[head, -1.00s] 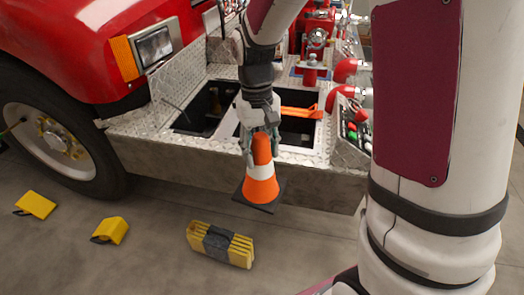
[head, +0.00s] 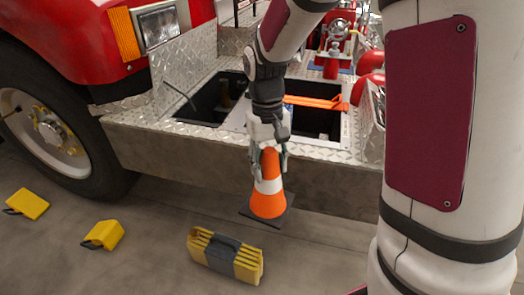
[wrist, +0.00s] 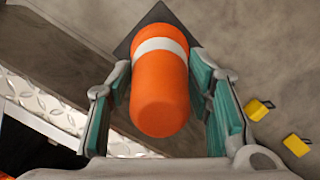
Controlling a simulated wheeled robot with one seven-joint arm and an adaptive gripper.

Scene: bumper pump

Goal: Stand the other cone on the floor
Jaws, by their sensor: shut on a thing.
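My gripper (head: 268,160) is shut on the upper part of an orange cone (head: 268,202) with a white band and a dark square base. The cone hangs nearly upright, base down, in front of the truck's bumper (head: 200,150). Its base is low over the floor (head: 150,260); I cannot tell if there is a gap beneath it. In the wrist view the cone (wrist: 160,95) sits between the two teal-padded fingers, tip toward the camera. I see no second cone.
Two yellow chocks (head: 103,235) (head: 28,203) lie to the left near the wheel (head: 50,130). An orange item (head: 315,102) lies across the open bumper compartment.

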